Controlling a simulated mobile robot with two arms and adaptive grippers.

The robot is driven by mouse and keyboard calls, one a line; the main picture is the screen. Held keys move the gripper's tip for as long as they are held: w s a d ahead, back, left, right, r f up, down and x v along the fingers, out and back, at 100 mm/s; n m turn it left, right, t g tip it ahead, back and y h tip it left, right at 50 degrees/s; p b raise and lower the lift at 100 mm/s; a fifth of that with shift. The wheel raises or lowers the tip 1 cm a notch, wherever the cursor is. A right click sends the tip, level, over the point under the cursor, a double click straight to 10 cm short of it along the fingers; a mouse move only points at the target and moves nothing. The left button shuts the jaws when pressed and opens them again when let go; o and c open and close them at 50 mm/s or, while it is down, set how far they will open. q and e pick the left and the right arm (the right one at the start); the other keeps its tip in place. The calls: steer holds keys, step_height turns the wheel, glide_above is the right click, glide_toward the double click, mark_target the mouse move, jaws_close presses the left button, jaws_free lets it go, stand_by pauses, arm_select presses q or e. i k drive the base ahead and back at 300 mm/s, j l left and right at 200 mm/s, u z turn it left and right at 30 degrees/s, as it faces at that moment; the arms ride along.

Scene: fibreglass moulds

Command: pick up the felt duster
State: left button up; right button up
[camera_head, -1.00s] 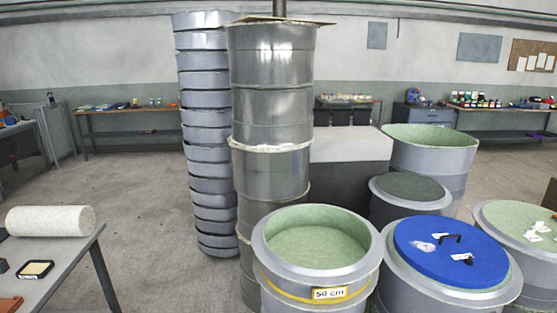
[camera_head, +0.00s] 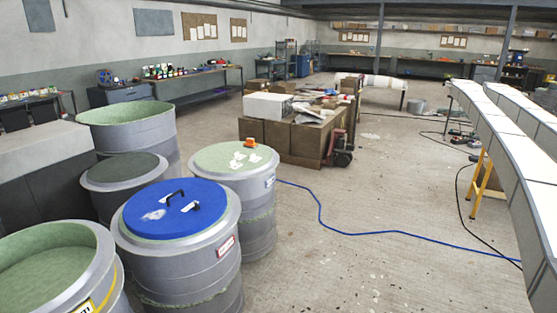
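I cannot make out a felt duster in the head view. Small items on the far benches are too small to identify. Neither of my grippers is in view.
Grey moulds stand at left; one has a blue lid (camera_head: 163,208) with a black handle. Another mould has a green top (camera_head: 213,160) with white scraps and an orange item. Cartons (camera_head: 300,135) stand beyond. A blue hose (camera_head: 390,233) crosses open floor. A long white-topped table (camera_head: 535,150) runs at right.

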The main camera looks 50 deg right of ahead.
mark_target(249, 144)
steer(key=i+l+z, duration=0.8)
steer(key=i+l, duration=0.3)
steer(key=i, duration=0.15)
steer(key=i+l+z, duration=0.1)
steer(key=i+l, duration=0.55)
steer(key=i, duration=0.2)
steer(key=i+l, duration=0.25)
steer(key=i, duration=0.2)
steer(key=l+z, duration=0.05)
